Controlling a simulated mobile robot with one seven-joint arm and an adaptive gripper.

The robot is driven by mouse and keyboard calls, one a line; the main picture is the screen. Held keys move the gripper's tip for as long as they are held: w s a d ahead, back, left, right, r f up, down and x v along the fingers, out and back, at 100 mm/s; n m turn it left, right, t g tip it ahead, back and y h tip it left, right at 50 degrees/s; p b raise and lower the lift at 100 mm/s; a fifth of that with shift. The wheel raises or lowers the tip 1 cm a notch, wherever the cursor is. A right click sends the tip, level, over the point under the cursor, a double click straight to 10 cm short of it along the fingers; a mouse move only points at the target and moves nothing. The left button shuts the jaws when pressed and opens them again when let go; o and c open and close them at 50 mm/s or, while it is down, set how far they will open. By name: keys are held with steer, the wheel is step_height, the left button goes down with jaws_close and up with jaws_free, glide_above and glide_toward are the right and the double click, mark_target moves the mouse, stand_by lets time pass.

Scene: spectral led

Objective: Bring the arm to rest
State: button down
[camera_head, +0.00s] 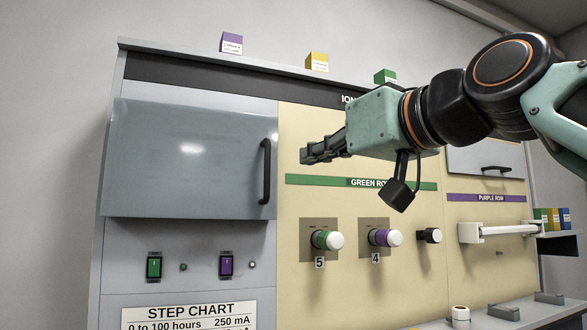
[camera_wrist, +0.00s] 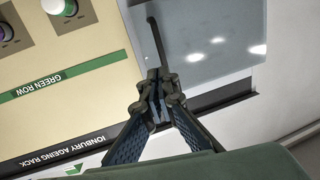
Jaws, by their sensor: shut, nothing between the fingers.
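My gripper (camera_head: 308,154) is shut and empty, held out in front of the upper part of the rack's cream panel (camera_head: 310,220), above the green label strip. My arm reaches in from the right in the head view. In the wrist view my gripper (camera_wrist: 153,80) shows its fingertips together, with the rack's grey door and black handle beyond them. The gripper appears apart from the rack, though the exact gap cannot be told.
A white bar (camera_head: 500,231) juts out at right. Small boxes stand on top.

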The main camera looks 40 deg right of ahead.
steer(key=s, duration=0.2)
steer(key=shift+s+a, duration=0.1)
steer(key=shift+s, duration=0.2)
steer(key=shift+w, duration=0.1)
steer(key=w+a+f+g+y, duration=0.1)
steer(key=w+a+f+g, duration=0.15)
steer(key=a+f, duration=0.4)
steer(key=w+a+f+n+g+y, duration=0.1)
steer(key=w+a+f, duration=0.2)
steer(key=f, duration=0.6)
steer(key=w+a+f+g, duration=0.25)
steer(key=a+f, duration=0.25)
steer(key=f, duration=0.3)
steer(key=s+a+f+g, duration=0.2)
steer(key=f, duration=0.7)
steer(key=s+a+f+g+p, duration=0.1)
steer(key=s+a+f+g, duration=0.1)
steer(key=f, duration=0.8)
steer(key=s+a+f+g, duration=0.2)
steer(key=f, duration=0.7)
steer(key=shift+s+a+f+p, duration=0.15)
steer(key=shift+a+p, duration=0.2)
